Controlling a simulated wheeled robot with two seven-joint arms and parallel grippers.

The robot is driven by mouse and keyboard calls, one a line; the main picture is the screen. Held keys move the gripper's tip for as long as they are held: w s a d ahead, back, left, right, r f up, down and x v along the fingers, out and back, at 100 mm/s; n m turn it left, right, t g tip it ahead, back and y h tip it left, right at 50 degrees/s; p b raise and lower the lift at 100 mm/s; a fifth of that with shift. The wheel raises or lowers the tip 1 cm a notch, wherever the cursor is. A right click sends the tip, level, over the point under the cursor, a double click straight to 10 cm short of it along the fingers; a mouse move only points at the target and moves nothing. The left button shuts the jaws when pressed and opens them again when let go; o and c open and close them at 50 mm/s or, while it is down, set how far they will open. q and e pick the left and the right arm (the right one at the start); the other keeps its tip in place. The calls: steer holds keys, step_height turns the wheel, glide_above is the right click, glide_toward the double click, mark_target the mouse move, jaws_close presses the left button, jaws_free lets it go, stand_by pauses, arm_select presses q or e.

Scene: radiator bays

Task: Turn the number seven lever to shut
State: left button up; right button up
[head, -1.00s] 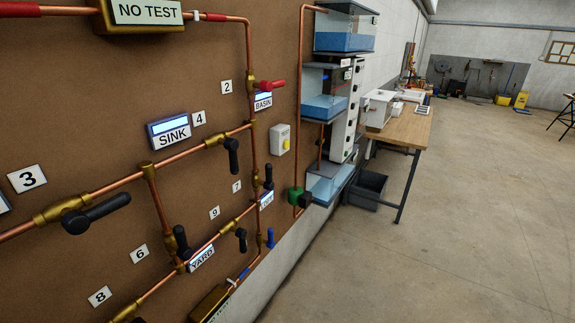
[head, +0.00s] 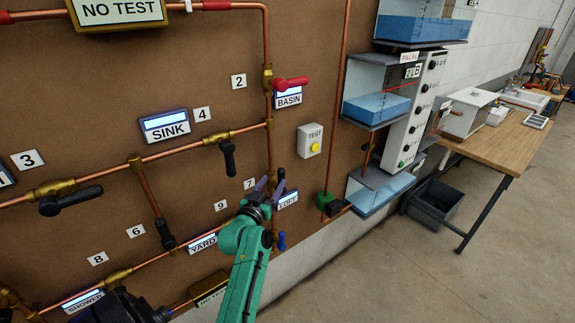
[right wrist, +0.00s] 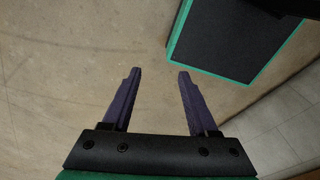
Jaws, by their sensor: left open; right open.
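The number 7 plate (head: 250,184) is on the brown board, left of a vertical copper pipe. The black number seven lever (head: 281,174) is beside that plate at the pipe; its top shows and points up, roughly along the pipe, and the rest is hidden by my gripper. My left gripper (head: 271,185) has its purple fingers open at the lever; I cannot tell whether they touch it or stand around it. My right gripper (right wrist: 157,75) is open and empty above the bare floor in the right wrist view.
The red basin lever (head: 291,83) is above on the same pipe, and a blue lever (head: 282,240) is below. The number 4 black lever (head: 229,158) is up-left. A TEST box (head: 310,140) and water tanks (head: 375,105) are to the right, then a workbench (head: 500,145).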

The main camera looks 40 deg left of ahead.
arm_select(q)
steer(key=p+x, duration=0.1)
steer(key=x, duration=0.7)
steer(key=shift+w+d, duration=0.15)
steer(key=shift+w, duration=0.3)
arm_select(e)
steer(key=shift+w+d+r, duration=0.65)
steer(key=shift+w+r, duration=0.05)
steer(key=shift+r, duration=0.2)
arm_select(q)
steer(key=shift+f, duration=0.1)
steer(key=shift+d, duration=0.1)
jaws_close()
arm_select(e)
steer(key=shift+s+a, duration=0.1)
steer(key=shift+a, duration=0.1)
arm_select(q)
steer(key=shift+f, duration=0.1)
arm_select(e)
steer(key=shift+d, duration=0.1)
